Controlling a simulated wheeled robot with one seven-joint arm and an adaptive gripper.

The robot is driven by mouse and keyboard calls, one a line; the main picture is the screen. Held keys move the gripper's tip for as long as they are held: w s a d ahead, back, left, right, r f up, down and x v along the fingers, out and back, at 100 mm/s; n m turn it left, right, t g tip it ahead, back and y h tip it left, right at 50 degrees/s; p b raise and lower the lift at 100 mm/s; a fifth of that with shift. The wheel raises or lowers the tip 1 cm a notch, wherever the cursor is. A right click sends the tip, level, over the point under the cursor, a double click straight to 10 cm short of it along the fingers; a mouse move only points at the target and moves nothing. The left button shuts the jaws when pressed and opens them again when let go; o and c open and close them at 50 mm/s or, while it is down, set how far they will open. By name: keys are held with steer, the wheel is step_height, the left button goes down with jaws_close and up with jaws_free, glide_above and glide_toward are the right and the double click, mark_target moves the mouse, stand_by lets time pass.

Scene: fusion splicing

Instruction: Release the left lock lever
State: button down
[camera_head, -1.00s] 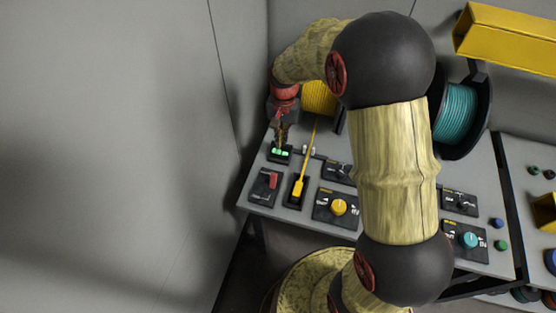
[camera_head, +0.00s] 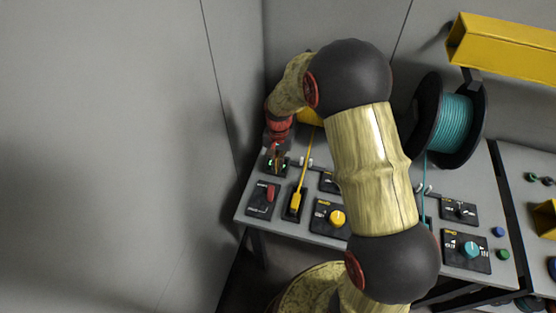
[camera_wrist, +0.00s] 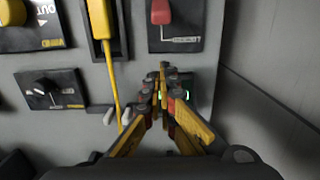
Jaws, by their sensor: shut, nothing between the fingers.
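The red lever (camera_head: 270,192) stands on a small black plate at the left front of the grey bench. In the wrist view the red lever (camera_wrist: 160,12) is at the top, with a slot mark beside its plate. My gripper (camera_head: 276,168) is shut and empty over a small black block with green lights (camera_wrist: 187,95), just behind the red lever's plate. In the wrist view the fingertips (camera_wrist: 163,68) are together, a little below that plate and apart from the lever. The fingers hide part of the lit block, and contact with it cannot be told.
A yellow plug (camera_head: 295,200) with its cable sits in a black holder right of the red lever. A yellow knob (camera_head: 337,217) and a teal knob (camera_head: 471,250) are farther right. A grey wall (camera_head: 130,150) stands close on the left. A teal spool (camera_head: 455,120) hangs behind.

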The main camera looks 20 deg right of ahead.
mark_target(270, 193)
step_height(270, 193, down, 4)
steer(key=shift+s+r+b, duration=0.1)
steer(key=shift+r+b, duration=0.1)
steer(key=shift+b, duration=0.15)
steer(key=s+a+r, duration=0.2)
steer(key=shift+s, duration=0.3)
steer(key=shift+s+a, duration=0.15)
steer(key=shift+s+r+b, duration=0.1)
steer(key=shift+b, duration=0.25)
steer(key=shift+a+r, duration=0.1)
steer(key=shift+t+h, duration=0.3)
